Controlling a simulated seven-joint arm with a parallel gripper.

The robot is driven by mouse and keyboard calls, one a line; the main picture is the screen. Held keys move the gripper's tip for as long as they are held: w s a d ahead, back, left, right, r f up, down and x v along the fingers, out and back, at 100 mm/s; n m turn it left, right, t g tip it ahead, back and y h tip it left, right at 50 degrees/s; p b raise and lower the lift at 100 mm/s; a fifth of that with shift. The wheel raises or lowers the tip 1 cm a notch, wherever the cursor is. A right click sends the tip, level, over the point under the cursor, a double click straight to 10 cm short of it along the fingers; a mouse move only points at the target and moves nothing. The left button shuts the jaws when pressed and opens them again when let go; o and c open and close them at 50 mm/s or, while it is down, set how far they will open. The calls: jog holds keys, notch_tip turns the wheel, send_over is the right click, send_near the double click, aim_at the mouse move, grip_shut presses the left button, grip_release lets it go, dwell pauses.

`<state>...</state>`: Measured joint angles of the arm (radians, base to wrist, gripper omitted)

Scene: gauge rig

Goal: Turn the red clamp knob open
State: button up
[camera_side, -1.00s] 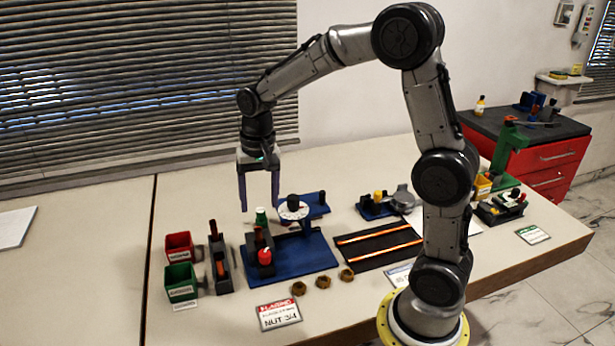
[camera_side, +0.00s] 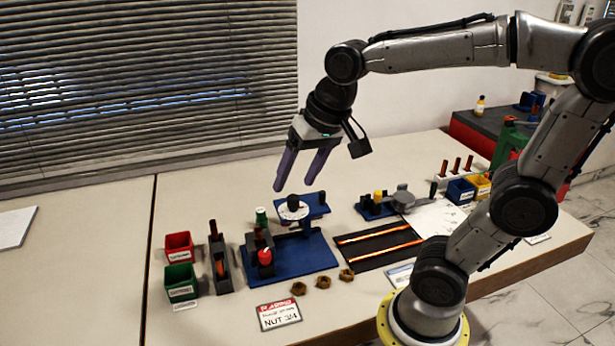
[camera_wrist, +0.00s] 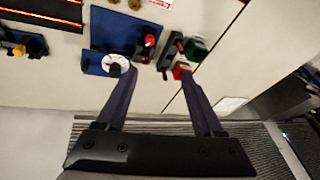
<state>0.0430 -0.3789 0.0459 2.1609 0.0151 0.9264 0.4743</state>
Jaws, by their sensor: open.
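The red clamp knob (camera_side: 265,256) stands at the front left of the blue gauge rig base (camera_side: 308,262). It also shows in the wrist view (camera_wrist: 150,41), near the top middle. A white dial (camera_side: 292,212) with a black knob on top stands on the same rig, behind and right of the red knob. My gripper (camera_side: 293,188) is open and empty, tilted, in the air above the dial and well clear of the red knob. In the wrist view its two fingers (camera_wrist: 165,72) are spread apart, with nothing between them.
A red bin (camera_side: 179,245) and a green bin (camera_side: 181,282) stand left of the rig, beside a dark rack (camera_side: 219,262). Several brass nuts (camera_side: 323,282) and a labelled card (camera_side: 279,313) lie in front. A black mat with orange strips (camera_side: 380,245) lies to the right.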

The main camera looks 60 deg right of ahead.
jog(key=shift+s+a+r+n, duration=0.15)
jog(key=shift+s+n, duration=0.25)
jog(key=shift+s, duration=0.7)
jog(key=m+g+y, duration=0.4)
jog(key=m, duration=0.5)
send_over(265, 252)
jog(key=w+d, duration=0.1)
jog(key=d, duration=0.2)
notch_tip(265, 252, down, 10)
jog(key=shift+m+g, duration=0.5)
jog(key=shift+m, duration=0.2)
jog(key=d+x, duration=0.1)
jog(key=x, duration=0.4)
jog(key=d+x, duration=0.1)
jog(key=x, duration=0.5)
jog(key=d+f+x, duration=0.1)
jog(key=x, duration=0.4)
jog(key=shift+f, duration=0.3)
